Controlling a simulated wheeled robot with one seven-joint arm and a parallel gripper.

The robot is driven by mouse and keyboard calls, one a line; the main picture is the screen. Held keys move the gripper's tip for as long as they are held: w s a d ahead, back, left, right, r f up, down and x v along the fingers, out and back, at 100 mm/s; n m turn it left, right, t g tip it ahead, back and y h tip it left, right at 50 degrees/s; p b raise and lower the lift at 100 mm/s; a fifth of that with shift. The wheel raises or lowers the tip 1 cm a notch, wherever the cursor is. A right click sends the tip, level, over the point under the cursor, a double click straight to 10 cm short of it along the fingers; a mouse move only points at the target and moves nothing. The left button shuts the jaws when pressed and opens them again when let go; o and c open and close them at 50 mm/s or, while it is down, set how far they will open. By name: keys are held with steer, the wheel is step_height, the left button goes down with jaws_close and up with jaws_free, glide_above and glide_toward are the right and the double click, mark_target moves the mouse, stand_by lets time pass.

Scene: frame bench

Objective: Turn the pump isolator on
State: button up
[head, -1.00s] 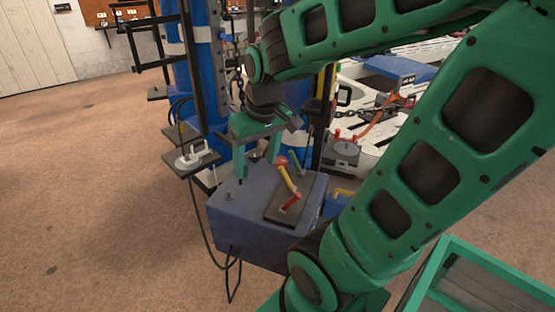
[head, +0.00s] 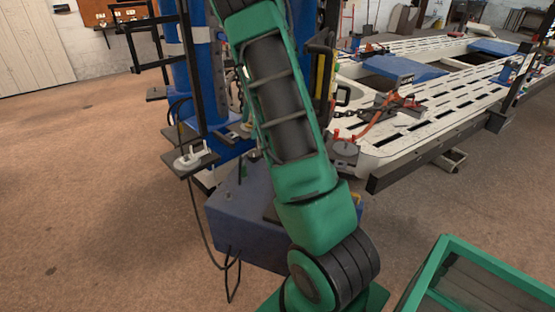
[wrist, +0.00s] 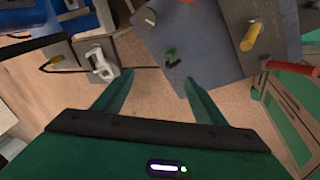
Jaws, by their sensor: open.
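A blue box (head: 240,235) stands on the floor, its top mostly hidden behind my arm in the head view. In the wrist view the blue box top (wrist: 205,35) carries a small dark-and-green fitting (wrist: 172,57), a pale round knob (wrist: 148,16) and a yellow-handled lever (wrist: 250,36) on a dark plate. None is clearly labelled, so I cannot tell which is the pump isolator or how it is set. My gripper (wrist: 158,76) is open and empty, its fingertips just short of the small fitting in the picture. The head view hides my gripper.
A white handle on a grey plate (head: 193,158) stands left of the blue box; it also shows in the wrist view (wrist: 100,64). Blue columns and a pale slotted frame bench (head: 440,95) lie behind. A green-edged case (head: 440,262) is at lower right. Floor at left is clear.

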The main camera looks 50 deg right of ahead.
steer(key=s+d+f+n+g+h, duration=0.1)
steer(key=s+d+f+n+g, duration=0.2)
steer(key=d+f+n, duration=0.9)
steer(key=f, duration=0.3)
steer(key=f+m, duration=0.1)
steer(key=f, duration=0.2)
steer(key=d+f+m, duration=0.1)
steer(key=f, duration=0.2)
steer(key=shift+d, duration=0.1)
steer(key=shift+w, duration=0.1)
steer(key=c, duration=1)
